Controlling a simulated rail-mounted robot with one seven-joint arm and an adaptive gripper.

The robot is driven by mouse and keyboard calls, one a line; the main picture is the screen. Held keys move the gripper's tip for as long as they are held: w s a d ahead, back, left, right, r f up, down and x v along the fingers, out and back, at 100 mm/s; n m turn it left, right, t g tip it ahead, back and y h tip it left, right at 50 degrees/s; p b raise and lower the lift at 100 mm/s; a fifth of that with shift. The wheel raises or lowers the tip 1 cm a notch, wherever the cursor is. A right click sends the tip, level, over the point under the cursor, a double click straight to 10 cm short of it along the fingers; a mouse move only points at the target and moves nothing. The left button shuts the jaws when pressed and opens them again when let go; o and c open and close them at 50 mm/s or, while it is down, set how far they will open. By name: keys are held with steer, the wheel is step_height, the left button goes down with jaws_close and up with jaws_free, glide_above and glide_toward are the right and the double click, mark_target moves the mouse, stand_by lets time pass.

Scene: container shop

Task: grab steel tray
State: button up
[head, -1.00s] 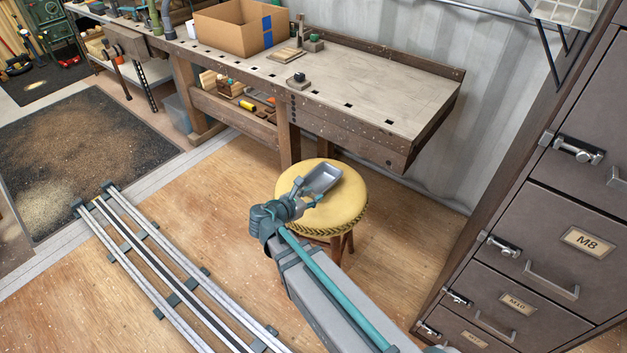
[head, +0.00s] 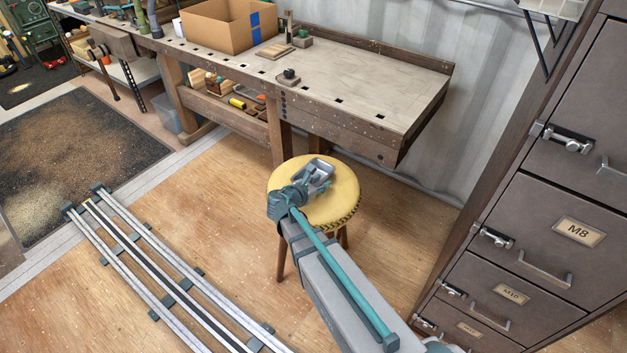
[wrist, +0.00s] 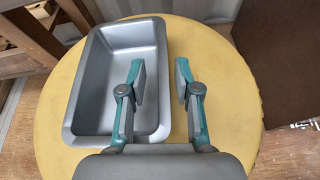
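The steel tray (wrist: 110,85) is a grey rectangular pan lying on the yellow round stool (wrist: 225,60). In the head view the tray (head: 322,167) is partly hidden behind my gripper (head: 312,180). In the wrist view my gripper (wrist: 161,75) is open. Its left finger is over the inside of the tray and its right finger is past the tray's right wall, over the stool seat. The right wall lies between the two fingers, apart from both as far as I can see. The fingers' height over the seat is hard to tell.
A wooden workbench (head: 370,90) stands behind the stool, with a cardboard box (head: 222,28) on it. Grey drawers (head: 535,235) stand at the right. Rails (head: 170,270) run along the floor at the left. The wooden floor around the stool is clear.

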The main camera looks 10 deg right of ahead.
steer(key=shift+w+d+f, duration=0.1)
steer(key=shift+w+d, duration=0.1)
steer(key=shift+d, duration=0.05)
jaws_close()
stand_by(0.4)
